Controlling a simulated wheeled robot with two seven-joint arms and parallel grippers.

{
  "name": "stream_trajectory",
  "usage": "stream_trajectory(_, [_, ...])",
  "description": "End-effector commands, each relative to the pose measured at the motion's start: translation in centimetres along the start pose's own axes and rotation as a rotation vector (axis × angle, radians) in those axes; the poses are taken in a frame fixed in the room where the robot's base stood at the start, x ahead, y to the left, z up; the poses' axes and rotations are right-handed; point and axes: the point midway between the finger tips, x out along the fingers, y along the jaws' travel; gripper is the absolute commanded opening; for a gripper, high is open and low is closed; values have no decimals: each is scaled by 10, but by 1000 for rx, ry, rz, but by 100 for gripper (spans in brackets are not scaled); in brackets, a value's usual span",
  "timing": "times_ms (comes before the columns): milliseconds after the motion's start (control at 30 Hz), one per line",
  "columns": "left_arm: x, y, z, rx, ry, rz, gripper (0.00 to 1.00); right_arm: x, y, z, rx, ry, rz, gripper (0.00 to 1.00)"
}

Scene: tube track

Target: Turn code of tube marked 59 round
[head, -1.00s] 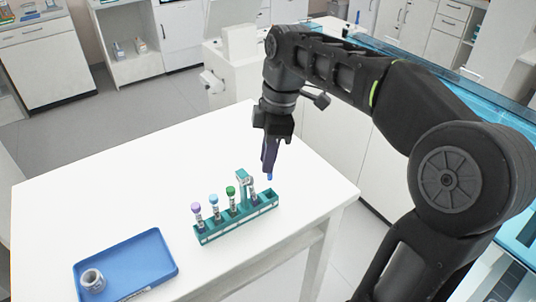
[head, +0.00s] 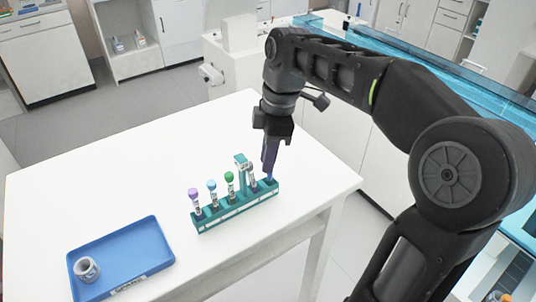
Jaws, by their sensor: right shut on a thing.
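A teal rack (head: 235,213) stands on the white table and holds upright tubes with a purple cap (head: 193,192), a light blue cap (head: 211,184) and a green cap (head: 229,177). A teal upright piece (head: 241,162) rises from the rack, with a tube partly hidden at it. My right gripper (head: 268,174) points down at the rack's right end, shut on a tube whose blue part (head: 269,181) shows at the fingertips. The tube is mostly hidden and seems to be at the end slot. The number 59 is too small to read. My left gripper is out of view.
A blue tray (head: 130,252) at the table's front left holds a small grey-white round container (head: 87,268); a label (head: 128,284) shows at its front edge. The white table (head: 110,195) is clear behind and left of the rack.

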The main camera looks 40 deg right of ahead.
Motion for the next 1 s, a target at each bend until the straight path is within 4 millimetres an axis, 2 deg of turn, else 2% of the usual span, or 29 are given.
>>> stream_trajectory(700, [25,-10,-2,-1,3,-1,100,33,0,5,0,0,1,0])
stream_trajectory(1000, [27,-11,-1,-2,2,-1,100,36,0,6,0,0,0,0])
